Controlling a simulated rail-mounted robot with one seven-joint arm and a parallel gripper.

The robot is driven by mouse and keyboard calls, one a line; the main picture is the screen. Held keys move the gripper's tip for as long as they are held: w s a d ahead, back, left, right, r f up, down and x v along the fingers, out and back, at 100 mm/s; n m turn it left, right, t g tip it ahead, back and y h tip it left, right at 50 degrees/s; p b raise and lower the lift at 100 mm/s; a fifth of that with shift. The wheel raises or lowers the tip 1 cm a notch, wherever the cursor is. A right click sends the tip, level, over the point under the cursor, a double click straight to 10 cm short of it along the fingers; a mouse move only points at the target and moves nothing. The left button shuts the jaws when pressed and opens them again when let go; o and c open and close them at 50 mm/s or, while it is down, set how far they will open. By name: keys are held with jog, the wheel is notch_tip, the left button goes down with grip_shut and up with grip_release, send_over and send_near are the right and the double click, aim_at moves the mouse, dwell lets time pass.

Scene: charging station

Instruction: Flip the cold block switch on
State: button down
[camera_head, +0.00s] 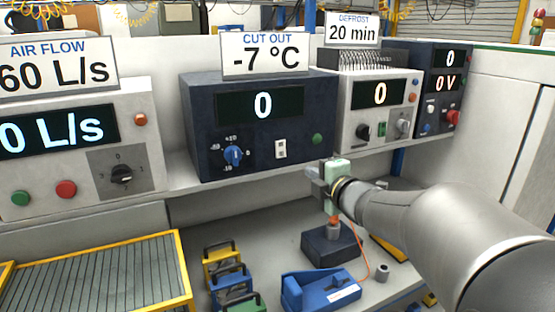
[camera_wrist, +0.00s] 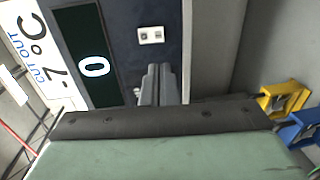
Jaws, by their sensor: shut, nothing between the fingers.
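A dark blue unit (camera_head: 205,118) on the shelf carries a "CUT OUT -7 °C" sign (camera_head: 264,54) and a display reading 0. Its front has a blue knob (camera_head: 234,155), a small white switch (camera_head: 281,149) and a green button (camera_head: 317,139). The switch also shows near the top of the wrist view (camera_wrist: 150,35); its position is too small to tell. No label names the cold block. My gripper (camera_head: 314,172) is shut and empty, below and right of the switch and apart from it. Its closed fingers (camera_wrist: 158,82) point toward the unit's front in the wrist view.
An air flow unit (camera_head: 140,100) stands at left. A defrost unit (camera_head: 348,95) and a dark voltage unit (camera_head: 425,120) stand at right. The bench below holds a yellow-edged grate (camera_head: 178,236), several coloured blocks (camera_head: 226,275) and a blue device (camera_head: 318,290).

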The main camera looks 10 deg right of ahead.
aim_at(282, 155)
jog(key=p+x, duration=0.2)
jog(key=x, duration=1.2)
